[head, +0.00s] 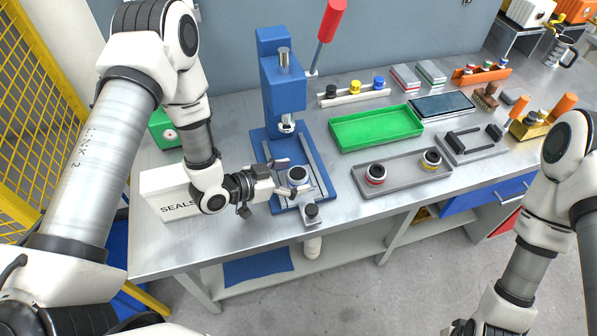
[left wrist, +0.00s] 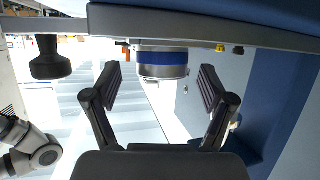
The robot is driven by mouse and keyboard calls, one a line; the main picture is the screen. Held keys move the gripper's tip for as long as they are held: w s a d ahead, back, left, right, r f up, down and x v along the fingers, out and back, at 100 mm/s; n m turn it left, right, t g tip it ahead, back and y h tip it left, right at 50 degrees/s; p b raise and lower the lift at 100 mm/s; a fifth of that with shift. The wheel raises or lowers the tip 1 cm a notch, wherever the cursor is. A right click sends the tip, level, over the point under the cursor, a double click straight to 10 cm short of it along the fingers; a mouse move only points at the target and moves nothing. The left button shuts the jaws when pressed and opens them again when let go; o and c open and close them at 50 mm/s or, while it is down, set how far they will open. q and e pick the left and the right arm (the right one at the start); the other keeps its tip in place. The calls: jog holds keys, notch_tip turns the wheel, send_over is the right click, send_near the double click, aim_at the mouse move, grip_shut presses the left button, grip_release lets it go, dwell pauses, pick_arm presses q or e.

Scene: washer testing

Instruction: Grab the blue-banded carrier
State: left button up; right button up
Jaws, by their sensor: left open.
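The blue-banded carrier (head: 297,176) sits upright on the blue press (head: 282,85), below its ram. In the left wrist view the carrier (left wrist: 162,62) is a silver cylinder with a wide blue band. My left gripper (head: 284,177) reaches it from the left in the head view. Its fingers are open, one on each side of the carrier, with a visible gap on both sides in the left wrist view (left wrist: 160,84). My right arm shows at the lower right of the head view, but its gripper is not in view.
A grey tray (head: 403,177) right of the press holds a red-banded carrier (head: 376,174) and a yellow-banded carrier (head: 431,160). A green tray (head: 376,128) lies behind. A white SEALS box (head: 166,193) stands close to my left wrist. A black knob (head: 312,211) is at the press front.

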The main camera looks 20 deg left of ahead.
pick_arm(q)
jog(key=shift+x, duration=1.2)
jog(key=shift+s+a, duration=0.1)
jog(key=shift+a, duration=0.1)
jog(key=shift+c, duration=0.3)
jog(key=c, duration=1.3)
jog(key=shift+r, duration=0.15)
